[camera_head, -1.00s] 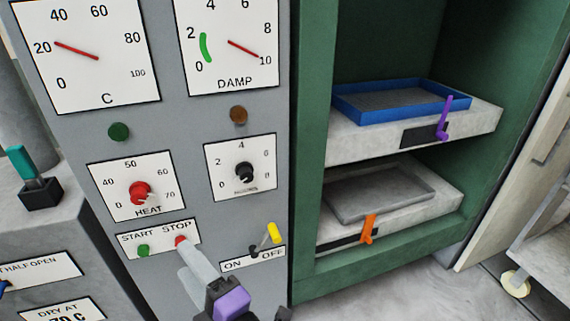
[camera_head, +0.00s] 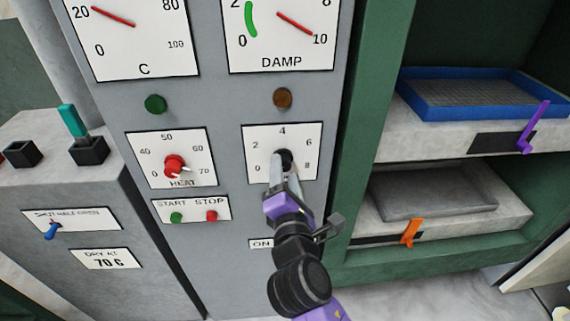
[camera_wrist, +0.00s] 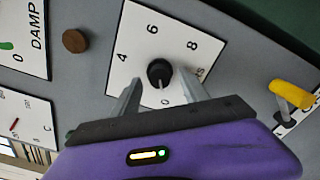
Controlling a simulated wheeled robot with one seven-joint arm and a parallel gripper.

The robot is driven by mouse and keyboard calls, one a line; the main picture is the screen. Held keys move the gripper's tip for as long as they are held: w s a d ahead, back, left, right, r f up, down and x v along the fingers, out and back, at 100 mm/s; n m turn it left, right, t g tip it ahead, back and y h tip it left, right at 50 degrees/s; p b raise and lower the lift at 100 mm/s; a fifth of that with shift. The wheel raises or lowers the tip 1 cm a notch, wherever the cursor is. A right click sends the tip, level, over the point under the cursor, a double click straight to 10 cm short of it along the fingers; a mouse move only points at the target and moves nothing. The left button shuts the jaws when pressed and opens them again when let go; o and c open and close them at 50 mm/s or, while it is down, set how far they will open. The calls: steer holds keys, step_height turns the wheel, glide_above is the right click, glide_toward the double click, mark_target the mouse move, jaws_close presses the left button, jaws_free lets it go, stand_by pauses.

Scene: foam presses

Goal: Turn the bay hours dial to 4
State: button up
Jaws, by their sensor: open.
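The hours dial is a black knob (camera_head: 284,157) on a white plate (camera_head: 308,137) marked 0, 2, 4, 6, 8. It shows again as a round black knob in the wrist view (camera_wrist: 159,73), where its pale pointer aims down toward 0. My gripper (camera_head: 282,172) is at the lower part of this plate. In the wrist view my gripper (camera_wrist: 160,92) is open, with one finger on each side of the knob and visible gaps. The 2 is hidden in the wrist view, and the plate's lettering is mostly covered.
Left of it is the red HEAT knob (camera_head: 174,166), above the START button (camera_head: 176,217) and STOP button (camera_head: 211,216). A yellow-handled switch (camera_wrist: 292,94) stands out beside the plate in the wrist view. Shelves with a blue tray (camera_head: 480,113) are at right.

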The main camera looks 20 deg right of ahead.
steer(key=shift+x, duration=1.1)
steer(key=shift+a, duration=0.1)
jaws_close()
